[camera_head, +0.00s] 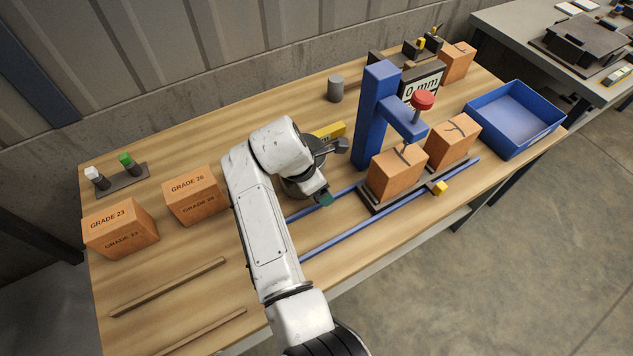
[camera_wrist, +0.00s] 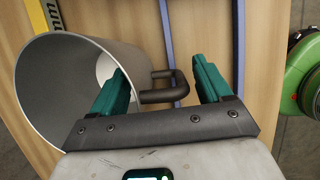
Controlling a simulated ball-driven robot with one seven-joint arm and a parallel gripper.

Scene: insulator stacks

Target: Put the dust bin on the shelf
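A grey, round, open-topped bin (camera_wrist: 72,85) with a dark handle (camera_wrist: 170,90) fills the left of the wrist view. Its mouth faces the camera and its inside is pale. My gripper (camera_wrist: 168,88) has its two teal fingers apart, with the handle between them. I see no clear grip on the handle. In the head view, one teal fingertip (camera_head: 325,198) shows beside my white arm, low over the bench by the blue rails. My arm hides most of the bin there. I cannot make out a shelf in either view.
The wooden bench (camera_head: 150,290) holds two cartons at left, GRADE 23 (camera_head: 120,230) and GRADE 26 (camera_head: 194,196). A blue press (camera_head: 372,115), two cartons on a sled and a blue tray (camera_head: 515,120) stand right. A grey cylinder (camera_head: 335,90) stands behind. A wall backs the bench.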

